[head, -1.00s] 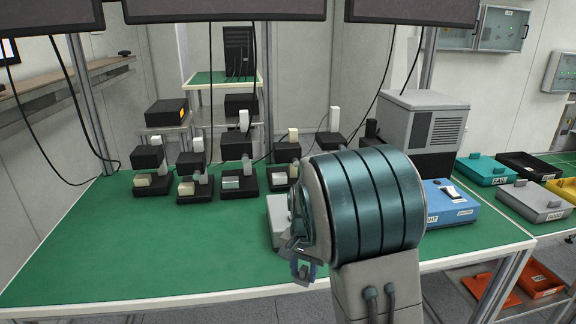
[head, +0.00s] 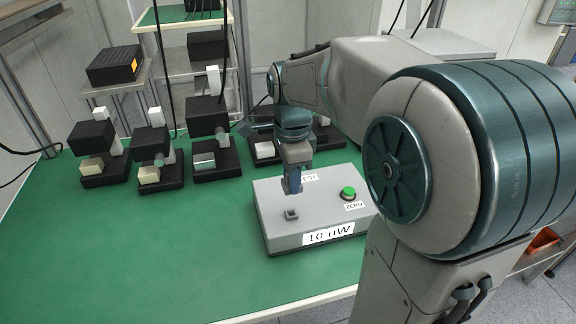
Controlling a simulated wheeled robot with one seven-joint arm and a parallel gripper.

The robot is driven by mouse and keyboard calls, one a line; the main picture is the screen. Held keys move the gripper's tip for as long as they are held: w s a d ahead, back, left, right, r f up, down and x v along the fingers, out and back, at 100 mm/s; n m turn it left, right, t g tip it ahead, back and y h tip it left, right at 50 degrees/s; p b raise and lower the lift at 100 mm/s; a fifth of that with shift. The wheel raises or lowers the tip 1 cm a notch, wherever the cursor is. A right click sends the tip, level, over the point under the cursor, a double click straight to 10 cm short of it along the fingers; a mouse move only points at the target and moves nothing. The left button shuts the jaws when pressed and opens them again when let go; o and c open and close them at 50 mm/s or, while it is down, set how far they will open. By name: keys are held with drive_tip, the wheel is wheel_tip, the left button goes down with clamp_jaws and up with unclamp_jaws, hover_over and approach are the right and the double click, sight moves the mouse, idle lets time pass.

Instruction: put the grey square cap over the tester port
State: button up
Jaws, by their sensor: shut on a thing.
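The tester is a light grey box (head: 268,236) on the green bench, with a "10 uW" label on its front. A small grey square fitting with a dark middle, which looks like the tester port (head: 291,215), stands on its top, left of centre. My gripper (head: 292,189) points down over the tester top, just behind the port in the picture. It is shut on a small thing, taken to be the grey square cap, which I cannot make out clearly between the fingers. I cannot tell the gap between the fingertips and the tester top.
A green button (head: 348,193) stands on the tester's right side, above a "ZERO" label. Several black fixtures with pale blocks (head: 150,172) line the bench behind and left. The green bench top (head: 150,250) is clear at front left. My arm hides the right side.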

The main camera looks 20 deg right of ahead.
drive_tip(key=shift+s, duration=0.1)
drive_tip(key=b, duration=0.5)
hover_over(291, 215)
drive_tip(key=shift+f, duration=3.45)
drive_tip(key=shift+f, duration=1)
drive_tip(key=o, duration=1)
drive_tip(key=shift+r, duration=0.15)
wheel_tip(291, 215, up, 14)
drive_tip(key=shift+f+p, duration=0.2)
drive_tip(key=shift+p, duration=0.15)
